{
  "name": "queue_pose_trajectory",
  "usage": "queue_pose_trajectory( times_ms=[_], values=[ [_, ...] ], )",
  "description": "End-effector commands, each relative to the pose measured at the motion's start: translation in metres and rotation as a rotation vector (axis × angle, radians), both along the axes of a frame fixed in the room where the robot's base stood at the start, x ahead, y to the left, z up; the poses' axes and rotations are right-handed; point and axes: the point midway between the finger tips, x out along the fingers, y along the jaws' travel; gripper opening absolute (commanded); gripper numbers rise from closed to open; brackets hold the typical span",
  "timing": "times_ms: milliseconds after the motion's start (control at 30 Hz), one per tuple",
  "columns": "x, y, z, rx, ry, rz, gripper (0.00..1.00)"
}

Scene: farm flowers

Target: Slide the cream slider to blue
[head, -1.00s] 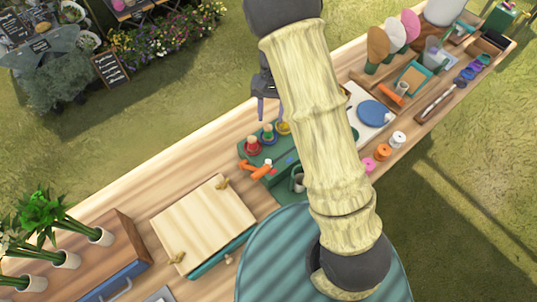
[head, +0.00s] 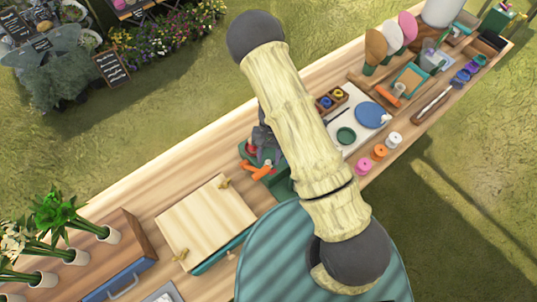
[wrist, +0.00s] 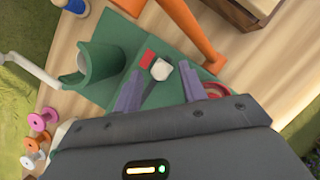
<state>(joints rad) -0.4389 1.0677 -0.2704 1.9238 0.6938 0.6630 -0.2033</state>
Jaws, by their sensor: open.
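In the wrist view the cream slider (wrist: 162,69) is a small pale knob at one end of a dark slot in a green board (wrist: 185,45). A red mark (wrist: 148,58) lies beside it; no blue mark is visible there. My gripper (wrist: 161,82) is open, with its two purple fingers on either side of the slider's near side. I cannot tell whether they touch it. In the head view my gripper (head: 264,152) is over the green board (head: 278,184), and my arm hides much of the board and the slider.
A red ring-like part (wrist: 214,89) sits by the right finger. An orange handle (wrist: 192,32) and a green cup-like holder (wrist: 100,62) stand close by. Spools (wrist: 36,122) lie at the left. A wooden box (head: 205,222) stands on the bench at left.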

Motion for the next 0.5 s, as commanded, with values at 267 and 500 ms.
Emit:
queue_pose_trajectory(
  times_ms=[267, 500],
  values=[
    [-0.0013, 0.0004, -0.0035, 0.000, -0.001, -0.001, 0.42],
    [-0.0009, 0.0000, -0.0032, 0.000, -0.001, -0.002, 0.04]
  ],
)
